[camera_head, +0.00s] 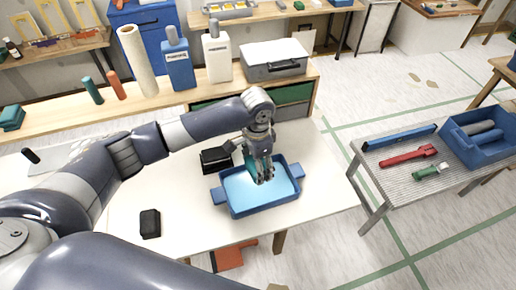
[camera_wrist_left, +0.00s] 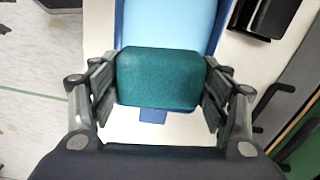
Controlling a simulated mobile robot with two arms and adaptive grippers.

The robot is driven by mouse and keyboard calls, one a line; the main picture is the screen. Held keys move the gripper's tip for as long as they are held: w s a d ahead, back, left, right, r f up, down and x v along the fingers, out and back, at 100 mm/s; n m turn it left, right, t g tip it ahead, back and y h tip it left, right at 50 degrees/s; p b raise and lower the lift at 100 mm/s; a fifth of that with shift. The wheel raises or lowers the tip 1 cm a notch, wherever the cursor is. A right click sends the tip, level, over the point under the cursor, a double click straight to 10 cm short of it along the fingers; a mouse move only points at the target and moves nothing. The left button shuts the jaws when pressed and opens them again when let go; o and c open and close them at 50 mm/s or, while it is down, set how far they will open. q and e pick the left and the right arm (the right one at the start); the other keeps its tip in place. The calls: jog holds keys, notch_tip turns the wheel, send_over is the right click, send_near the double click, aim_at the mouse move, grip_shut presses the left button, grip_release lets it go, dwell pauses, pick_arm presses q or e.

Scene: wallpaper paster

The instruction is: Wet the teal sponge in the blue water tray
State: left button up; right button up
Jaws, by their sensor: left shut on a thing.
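My left gripper (camera_head: 262,177) is shut on the teal sponge (camera_wrist_left: 158,78), with a finger pressed on each side of it. In the head view the sponge (camera_head: 249,161) is mostly hidden behind the fingers. The blue water tray (camera_head: 235,212) stands on the white table, with light blue water inside. The gripper and sponge are over the tray. In the left wrist view the sponge covers one end of the tray (camera_wrist_left: 121,22), and a tray handle shows beyond it. I cannot tell whether the sponge touches the water. My right gripper is not in view.
A black box (camera_head: 215,160) stands close to the tray on the white table (camera_head: 185,215). A small black block (camera_head: 150,223) lies nearer. Bottles, a paper roll (camera_head: 137,60) and a grey toolbox (camera_head: 273,65) stand on the wooden bench behind. The table's right end is clear.

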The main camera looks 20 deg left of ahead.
pick_arm(q)
jog(key=shift+w+m+p, duration=0.25)
jog(key=shift+m+p, duration=0.1)
jog(key=shift+m, duration=0.15)
jog(key=shift+w+f, duration=0.2)
jog(key=shift+w+f+m, duration=0.15)
jog(key=shift+f+m, duration=0.1)
jog(key=shift+m, duration=0.15)
jog(key=shift+f+b, duration=0.55)
jog(key=shift+f, duration=0.15)
jog(key=shift+f+b, duration=0.35)
notch_tip(320, 180, down, 4)
jog(key=b, duration=0.4)
jog(key=shift+r, duration=0.2)
jog(key=shift+f, duration=1.1)
jog(key=shift+d+f+b, duration=0.1)
jog(key=shift+f+b, duration=0.2)
jog(key=shift+f, duration=0.15)
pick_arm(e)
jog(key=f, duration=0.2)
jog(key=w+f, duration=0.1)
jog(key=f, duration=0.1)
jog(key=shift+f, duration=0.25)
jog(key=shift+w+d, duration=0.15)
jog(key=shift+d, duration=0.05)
pick_arm(q)
jog(key=shift+f, duration=0.1)
